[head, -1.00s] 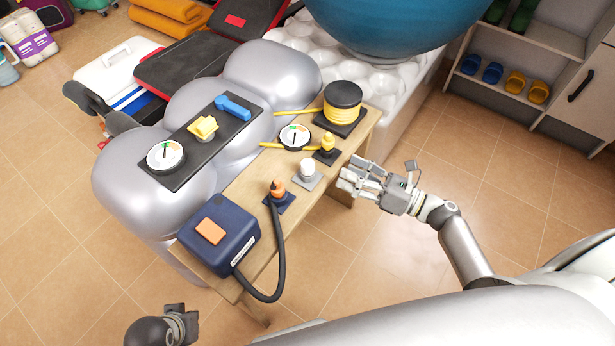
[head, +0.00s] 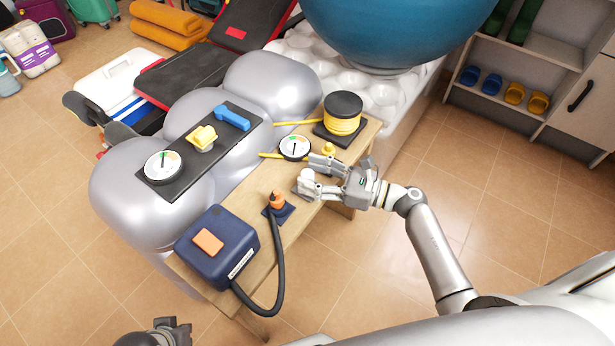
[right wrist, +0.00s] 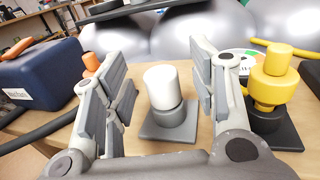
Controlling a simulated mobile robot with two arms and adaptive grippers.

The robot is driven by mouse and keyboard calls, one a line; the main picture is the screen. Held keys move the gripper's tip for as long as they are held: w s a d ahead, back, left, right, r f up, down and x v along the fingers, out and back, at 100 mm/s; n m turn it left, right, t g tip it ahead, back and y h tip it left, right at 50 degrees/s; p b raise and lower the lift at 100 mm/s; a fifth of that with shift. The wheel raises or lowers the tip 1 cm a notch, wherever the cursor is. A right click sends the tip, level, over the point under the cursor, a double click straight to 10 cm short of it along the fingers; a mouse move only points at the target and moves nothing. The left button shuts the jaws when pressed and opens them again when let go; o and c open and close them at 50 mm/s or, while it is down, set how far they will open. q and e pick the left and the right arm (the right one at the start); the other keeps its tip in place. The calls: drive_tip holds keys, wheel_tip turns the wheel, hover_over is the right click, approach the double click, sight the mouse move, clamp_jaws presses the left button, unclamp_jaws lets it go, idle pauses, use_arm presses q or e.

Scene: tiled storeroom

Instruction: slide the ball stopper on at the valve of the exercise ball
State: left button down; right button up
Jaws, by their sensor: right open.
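The ball stopper appears to be the white cylinder (right wrist: 162,87) on a small grey stand (right wrist: 168,125), upright on the bench. My right gripper (right wrist: 150,85) is open, with its fingers on either side of the white cylinder and gaps showing between. In the head view my right gripper (head: 311,173) reaches in from the right over the bench edge and partly hides the cylinder. The blue exercise ball (head: 390,28) rests at the top of the head view; I cannot make out its valve. My left gripper (head: 165,333) is at the bottom edge, cut off, away from the bench.
On the wooden bench (head: 250,205) stand a yellow fitting (right wrist: 272,75) close right of my right gripper, an orange nozzle (head: 277,200) with a black hose, a dark blue pump (head: 218,250), a gauge (head: 295,147) and a yellow hose reel (head: 342,115). Floor to the right is clear.

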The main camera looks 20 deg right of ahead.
drive_tip(key=shift+x, duration=0.8)
drive_tip(key=c, duration=1)
drive_tip(key=shift+r, duration=0.1)
